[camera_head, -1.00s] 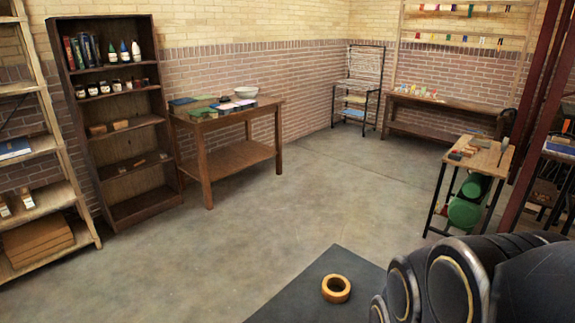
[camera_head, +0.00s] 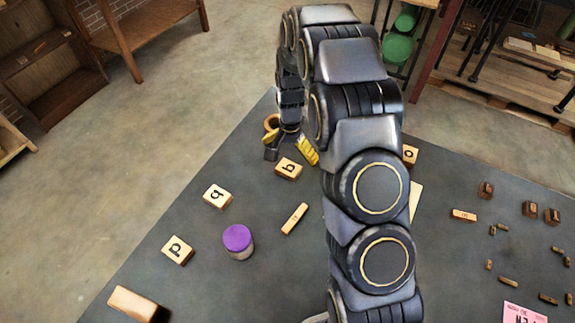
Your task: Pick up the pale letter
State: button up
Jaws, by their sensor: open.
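Several pale wooden blocks with dark letters lie on the dark mat (camera_head: 165,215). One pale letter block (camera_head: 288,169) lies just in front of my gripper (camera_head: 292,157). Others are a block marked like a "b" or "q" (camera_head: 217,196), a block with a "p" or "d" (camera_head: 178,250), and a block (camera_head: 410,155) partly behind my arm. I cannot tell which one is the pale letter. My gripper is open and empty, with yellow on its fingers, low over the mat's far part. Whether it touches the nearest block is unclear.
A purple-topped jar (camera_head: 238,240) stands among the blocks. A narrow pale block (camera_head: 295,218) and a wooden bar (camera_head: 133,304) lie nearby. Small darker blocks (camera_head: 486,190) and a pink card (camera_head: 522,314) are at right.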

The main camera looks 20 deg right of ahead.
aim_at(287, 169)
jog(key=shift+w+d+f, duration=0.1)
jog(key=shift+w+f, duration=0.05)
jog(key=shift+f, duration=1.6)
jog(key=f, duration=0.5)
jog(key=shift+w+a, duration=0.3)
jog(key=c, duration=1.2)
